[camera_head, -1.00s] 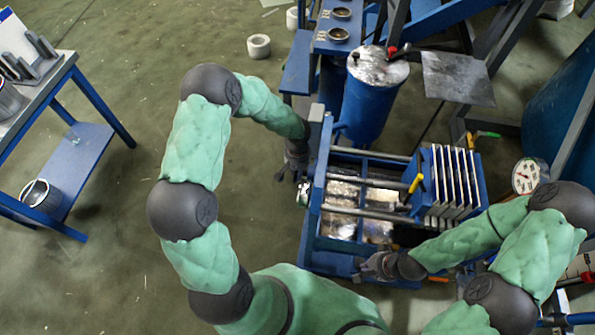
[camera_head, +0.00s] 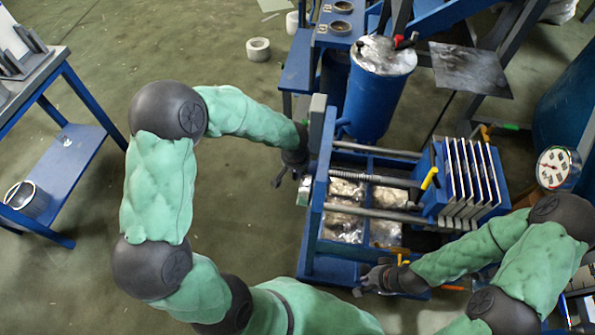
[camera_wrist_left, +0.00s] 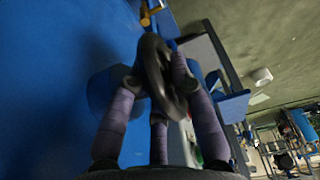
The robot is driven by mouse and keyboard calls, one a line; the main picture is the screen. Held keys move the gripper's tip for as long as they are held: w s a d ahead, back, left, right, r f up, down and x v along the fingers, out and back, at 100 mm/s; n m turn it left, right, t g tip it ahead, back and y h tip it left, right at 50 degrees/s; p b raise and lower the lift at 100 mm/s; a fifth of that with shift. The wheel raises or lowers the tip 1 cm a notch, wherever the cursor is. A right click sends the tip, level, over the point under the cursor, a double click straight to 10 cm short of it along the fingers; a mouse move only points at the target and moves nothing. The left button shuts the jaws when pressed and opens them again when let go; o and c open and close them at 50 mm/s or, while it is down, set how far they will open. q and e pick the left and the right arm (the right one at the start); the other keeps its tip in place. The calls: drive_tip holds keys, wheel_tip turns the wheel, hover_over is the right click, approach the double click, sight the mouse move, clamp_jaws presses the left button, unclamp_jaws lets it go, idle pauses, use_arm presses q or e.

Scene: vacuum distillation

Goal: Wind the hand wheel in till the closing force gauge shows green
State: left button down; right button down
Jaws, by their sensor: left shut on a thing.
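The blue filter press (camera_head: 313,225) stands right of centre in the head view, with a plate pack (camera_head: 465,178) at its right end. A threaded spindle (camera_head: 365,178) runs from the left end plate towards the pack. My left gripper (camera_head: 284,172) is at the outer left side of that end plate. In the left wrist view my left gripper (camera_wrist_left: 160,95) is shut on the dark ring-shaped hand wheel (camera_wrist_left: 157,72), with fingers on both sides of its rim. My right gripper (camera_head: 372,279) is by the press's front edge; its fingers are too small to judge.
A blue drum (camera_head: 375,95) with a shiny lid stands behind the press. A flat dark plate (camera_head: 470,70) is to its right.

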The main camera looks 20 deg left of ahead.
use_arm(q)
drive_tip(key=c, duration=1.1)
unclamp_jaws()
drive_tip(key=shift+r, duration=0.1)
drive_tip(key=v, duration=1.2)
